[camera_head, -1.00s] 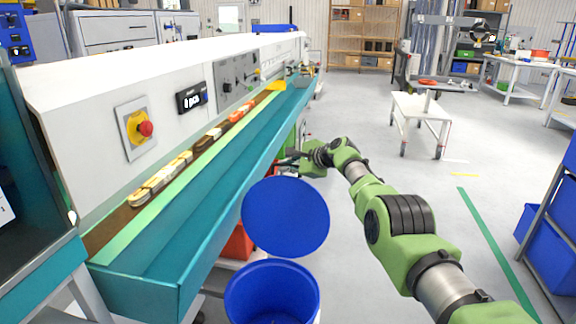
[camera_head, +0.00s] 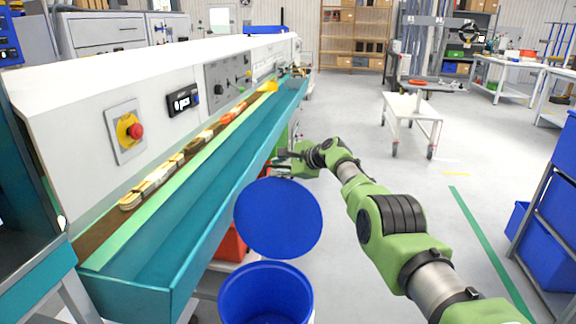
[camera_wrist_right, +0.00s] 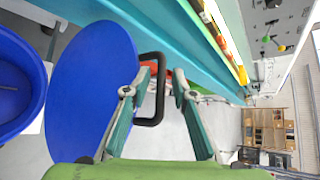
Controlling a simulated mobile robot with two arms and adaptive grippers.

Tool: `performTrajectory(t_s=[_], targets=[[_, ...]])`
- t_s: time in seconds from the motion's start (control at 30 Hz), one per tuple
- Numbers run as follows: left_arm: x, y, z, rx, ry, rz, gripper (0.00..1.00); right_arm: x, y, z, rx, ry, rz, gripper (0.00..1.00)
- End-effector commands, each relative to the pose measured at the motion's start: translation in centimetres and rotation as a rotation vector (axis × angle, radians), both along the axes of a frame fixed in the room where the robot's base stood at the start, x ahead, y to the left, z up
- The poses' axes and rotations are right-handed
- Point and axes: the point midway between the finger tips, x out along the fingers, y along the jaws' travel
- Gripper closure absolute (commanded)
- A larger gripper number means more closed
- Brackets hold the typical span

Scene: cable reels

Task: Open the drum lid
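The blue drum (camera_head: 266,294) stands open at the bottom of the head view, and its rim and inside also show in the right wrist view (camera_wrist_right: 38,85). Its round blue lid (camera_head: 278,218) stands raised, tilted up above the drum's far side. In the right wrist view the lid (camera_wrist_right: 85,95) has a black handle (camera_wrist_right: 160,95) on its far face. My right gripper (camera_head: 283,160) is behind the lid's top edge. In the wrist view its two fingers (camera_wrist_right: 158,75) are apart, with the handle's outer bar between them. My left gripper is not in view.
A teal trough (camera_head: 190,215) and white machine (camera_head: 75,95) run along the left. A red bin (camera_head: 232,243) is below the trough. A white cart (camera_head: 412,108) stands behind on open floor. A rack with blue bins (camera_head: 550,245) is at right.

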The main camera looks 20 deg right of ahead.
Motion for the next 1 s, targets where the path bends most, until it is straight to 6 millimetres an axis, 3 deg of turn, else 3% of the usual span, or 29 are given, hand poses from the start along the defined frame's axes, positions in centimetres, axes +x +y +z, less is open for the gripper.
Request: performTrajectory(t_s=[0.53,1.0], targets=[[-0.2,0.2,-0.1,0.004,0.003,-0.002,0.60,-2.1,-0.6,0.9,-0.005,0.001,0.000,0.75],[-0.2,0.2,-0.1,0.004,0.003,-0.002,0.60,-7.1,-2.6,4.1,-0.003,-0.002,-0.001,0.75]])
